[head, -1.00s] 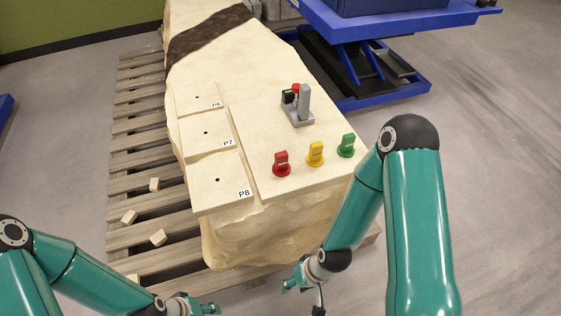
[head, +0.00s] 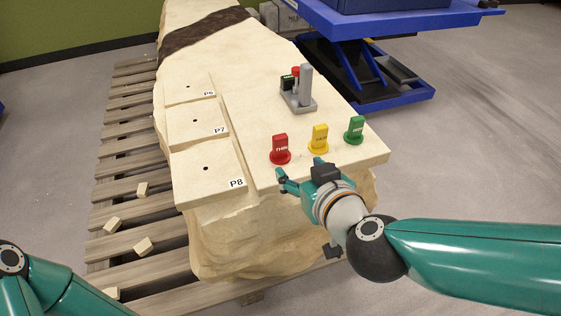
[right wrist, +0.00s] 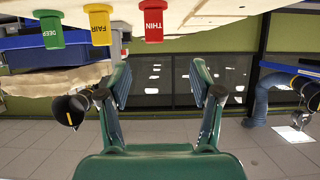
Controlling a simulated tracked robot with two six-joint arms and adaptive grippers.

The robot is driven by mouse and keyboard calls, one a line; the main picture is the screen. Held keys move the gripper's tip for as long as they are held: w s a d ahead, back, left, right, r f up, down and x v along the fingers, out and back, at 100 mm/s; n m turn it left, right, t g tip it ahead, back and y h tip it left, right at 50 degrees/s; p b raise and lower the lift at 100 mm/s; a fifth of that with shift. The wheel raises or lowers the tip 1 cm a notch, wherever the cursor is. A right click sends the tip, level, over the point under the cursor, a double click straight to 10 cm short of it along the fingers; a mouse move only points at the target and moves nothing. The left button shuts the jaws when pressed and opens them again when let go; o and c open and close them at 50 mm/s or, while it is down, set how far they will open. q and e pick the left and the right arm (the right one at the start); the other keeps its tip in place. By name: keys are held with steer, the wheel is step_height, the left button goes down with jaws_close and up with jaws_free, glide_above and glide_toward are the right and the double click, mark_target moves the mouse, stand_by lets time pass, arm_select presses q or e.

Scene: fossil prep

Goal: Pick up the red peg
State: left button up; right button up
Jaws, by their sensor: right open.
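The red peg (head: 280,145), a flat upright tab on a round base, stands on the pale slab near its front edge. In the right wrist view it hangs from the top, upside down, with the word THIN on its face (right wrist: 152,20). My right gripper (head: 299,171) is at the slab's front edge, just in front of the red and yellow pegs. Its fingers (right wrist: 161,78) are apart and empty, with the red peg beyond them. My left gripper is out of view.
A yellow peg (head: 319,138) and a green peg (head: 354,130) stand to the right of the red one. A grey holder (head: 299,102) with a post and a small red-topped part is behind. Plates P6, P7 and P8 (head: 209,172) lie left.

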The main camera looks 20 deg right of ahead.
steer(key=s+r, duration=0.1)
steer(key=p, duration=0.7)
glide_toward(282, 140)
steer(key=f+x, duration=0.1)
steer(key=x, duration=0.2)
steer(key=shift+w+a+f+t+b, duration=0.15)
steer(key=shift+w+f+b, duration=0.1)
steer(key=shift+w, duration=0.2)
steer(key=shift+w+a+f+t+b, duration=0.15)
steer(key=shift+w+a+f+b, duration=0.1)
steer(key=shift+w, duration=0.15)
steer(key=shift+d+r+b+x, duration=0.1)
steer(key=shift+b+x, duration=0.05)
steer(key=shift+x, duration=0.85)
steer(key=shift+d+r+b+x, duration=0.1)
steer(key=shift+b+x, duration=0.05)
steer(key=shift+x, duration=0.8)
steer(key=shift+d+r+b+x, duration=0.1)
steer(key=shift+d+b+x, duration=0.05)
steer(key=shift+x, duration=0.85)
steer(key=shift+w, duration=0.1)
steer(key=shift+r, duration=0.1)
jaws_close()
